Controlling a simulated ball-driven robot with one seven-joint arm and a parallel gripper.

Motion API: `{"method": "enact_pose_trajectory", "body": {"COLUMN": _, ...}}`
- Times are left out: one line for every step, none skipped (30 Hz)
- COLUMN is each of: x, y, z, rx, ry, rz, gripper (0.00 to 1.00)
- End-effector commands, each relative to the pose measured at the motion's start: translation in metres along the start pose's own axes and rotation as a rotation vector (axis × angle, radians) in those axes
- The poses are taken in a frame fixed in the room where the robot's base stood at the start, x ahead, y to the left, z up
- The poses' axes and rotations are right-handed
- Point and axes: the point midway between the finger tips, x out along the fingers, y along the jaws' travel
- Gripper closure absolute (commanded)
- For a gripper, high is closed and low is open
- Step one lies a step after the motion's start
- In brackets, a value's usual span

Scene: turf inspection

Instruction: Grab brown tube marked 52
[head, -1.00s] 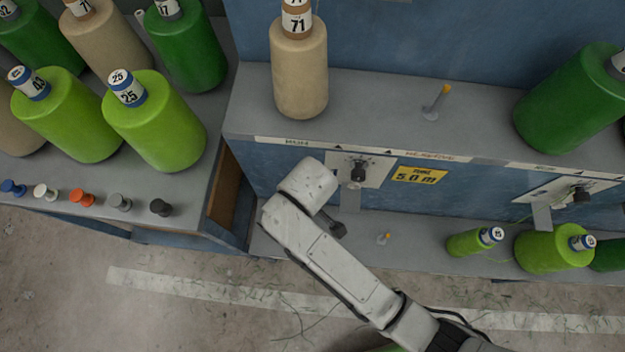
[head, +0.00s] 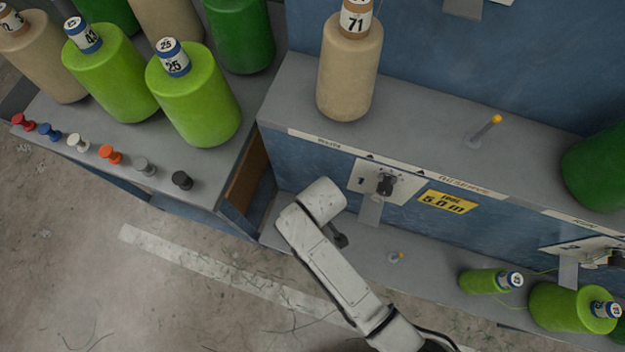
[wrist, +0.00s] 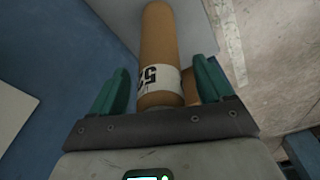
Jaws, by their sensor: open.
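A brown tube (wrist: 160,45) runs up the middle of the wrist view, with a white label band near its lower end. The label reads sideways; a 5 is clear and the second digit is partly hidden. My gripper (wrist: 160,90) is open, with its two green fingers on either side of the tube. I cannot tell whether either finger touches it. In the head view my arm reaches down in front of the blue machine, and I cannot make out the tube or the fingers there.
Another brown piece (wrist: 189,84) shows beside the right finger. In the head view, a tan cone marked 71 (head: 348,75) stands on the grey ledge (head: 420,115). Green cones (head: 195,100) and coloured pegs (head: 110,154) occupy the left table. Small green spools (head: 480,281) lie on the lower shelf.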

Motion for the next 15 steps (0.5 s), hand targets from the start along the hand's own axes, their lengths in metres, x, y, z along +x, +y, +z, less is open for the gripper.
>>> {"method": "enact_pose_trajectory", "body": {"x": 0.0048, "y": -0.0002, "z": 0.0002, "rx": -0.001, "ry": -0.001, "rz": 0.000, "gripper": 0.21}}
{"method": "enact_pose_trajectory", "body": {"x": 0.0062, "y": -0.0002, "z": 0.0001, "rx": -0.001, "ry": -0.001, "rz": 0.000, "gripper": 0.21}}
{"method": "enact_pose_trajectory", "body": {"x": 0.0072, "y": -0.0001, "z": -0.0001, "rx": -0.001, "ry": 0.000, "rz": 0.000, "gripper": 0.21}}
{"method": "enact_pose_trajectory", "body": {"x": 0.0075, "y": -0.0001, "z": -0.0002, "rx": 0.000, "ry": 0.001, "rz": 0.000, "gripper": 0.21}}
{"method": "enact_pose_trajectory", "body": {"x": 0.0076, "y": 0.0000, "z": -0.0003, "rx": 0.000, "ry": 0.001, "rz": 0.000, "gripper": 0.21}}
{"method": "enact_pose_trajectory", "body": {"x": 0.0074, "y": 0.0000, "z": -0.0003, "rx": 0.000, "ry": 0.001, "rz": 0.000, "gripper": 0.21}}
{"method": "enact_pose_trajectory", "body": {"x": 0.0073, "y": 0.0000, "z": -0.0003, "rx": 0.000, "ry": 0.001, "rz": 0.000, "gripper": 0.21}}
{"method": "enact_pose_trajectory", "body": {"x": 0.0073, "y": 0.0000, "z": -0.0002, "rx": 0.000, "ry": 0.001, "rz": 0.000, "gripper": 0.21}}
{"method": "enact_pose_trajectory", "body": {"x": 0.0072, "y": 0.0000, "z": -0.0002, "rx": 0.000, "ry": 0.001, "rz": 0.000, "gripper": 0.21}}
{"method": "enact_pose_trajectory", "body": {"x": 0.0072, "y": 0.0000, "z": -0.0002, "rx": 0.000, "ry": 0.001, "rz": 0.000, "gripper": 0.22}}
{"method": "enact_pose_trajectory", "body": {"x": 0.0072, "y": 0.0000, "z": -0.0002, "rx": 0.000, "ry": 0.001, "rz": 0.000, "gripper": 0.25}}
{"method": "enact_pose_trajectory", "body": {"x": 0.0072, "y": 0.0000, "z": -0.0001, "rx": 0.000, "ry": 0.001, "rz": 0.000, "gripper": 0.29}}
{"method": "enact_pose_trajectory", "body": {"x": 0.0072, "y": 0.0000, "z": -0.0001, "rx": 0.000, "ry": 0.001, "rz": 0.000, "gripper": 0.32}}
{"method": "enact_pose_trajectory", "body": {"x": 0.0072, "y": 0.0000, "z": -0.0001, "rx": 0.000, "ry": 0.001, "rz": 0.000, "gripper": 0.35}}
{"method": "enact_pose_trajectory", "body": {"x": 0.0072, "y": 0.0000, "z": 0.0000, "rx": 0.000, "ry": 0.000, "rz": 0.000, "gripper": 0.39}}
